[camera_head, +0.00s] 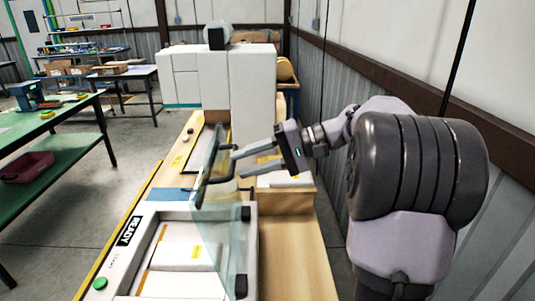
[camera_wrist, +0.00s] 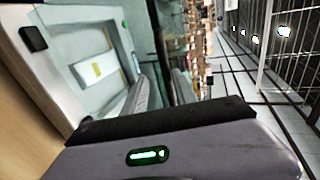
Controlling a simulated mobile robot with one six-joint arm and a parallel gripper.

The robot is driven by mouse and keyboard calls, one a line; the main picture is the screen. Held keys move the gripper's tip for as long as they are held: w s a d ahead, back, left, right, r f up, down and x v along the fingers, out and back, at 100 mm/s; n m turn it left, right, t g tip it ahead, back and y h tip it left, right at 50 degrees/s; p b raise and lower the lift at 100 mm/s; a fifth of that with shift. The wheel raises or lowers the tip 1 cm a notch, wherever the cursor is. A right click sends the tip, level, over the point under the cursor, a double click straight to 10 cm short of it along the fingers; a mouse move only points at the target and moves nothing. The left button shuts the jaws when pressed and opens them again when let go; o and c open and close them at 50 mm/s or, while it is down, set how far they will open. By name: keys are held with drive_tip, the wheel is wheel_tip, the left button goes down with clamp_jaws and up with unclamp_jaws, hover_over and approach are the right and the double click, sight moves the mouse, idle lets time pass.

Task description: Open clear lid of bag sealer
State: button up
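The bag sealer (camera_head: 253,262) is a white machine at the lower middle of the head view, with a black READY label and a green button. Its clear lid (camera_head: 215,240) is a bluish see-through panel that stands raised, on the side of two black hinge blocks. A dark handle (camera_head: 215,181) sits on the lid. My gripper (camera_head: 236,165) is at the handle's right end, its two grey fingers apart. Whether the handle lies between them is unclear. In the wrist view the fingers (camera_wrist: 160,90) are also apart, with the sealer (camera_wrist: 60,60) to the left.
A white package (camera_head: 185,253) lies in the sealer. Tall white cartons or cabinets (camera_head: 215,85) stand behind it. A wooden bench (camera_head: 290,235) runs along the right, near the wall. A green table (camera_head: 60,145) is at the left, with open floor between.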

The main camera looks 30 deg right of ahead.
drive_tip(key=p+v, duration=0.6)
drive_tip(key=v, duration=1)
drive_tip(key=shift+s+d, duration=0.15)
drive_tip(key=shift+d, duration=0.2)
drive_tip(key=s+a+f+n+g+h+b, duration=0.1)
drive_tip(key=s+a+f+g+h, duration=0.1)
drive_tip(key=a, duration=0.7)
drive_tip(key=s+a+f+g+h, duration=0.1)
drive_tip(key=s+a+f+h, duration=0.1)
drive_tip(key=a, duration=0.6)
drive_tip(key=s+a+f+n+g+h+b, duration=0.1)
drive_tip(key=s+a+f+g+h, duration=0.15)
drive_tip(key=a, duration=0.65)
drive_tip(key=s+a+f+t+h, duration=0.3)
drive_tip(key=s+a+f+t, duration=0.1)
drive_tip(key=s, duration=0.3)
drive_tip(key=shift+a+f, duration=0.35)
drive_tip(key=shift+f, duration=0.5)
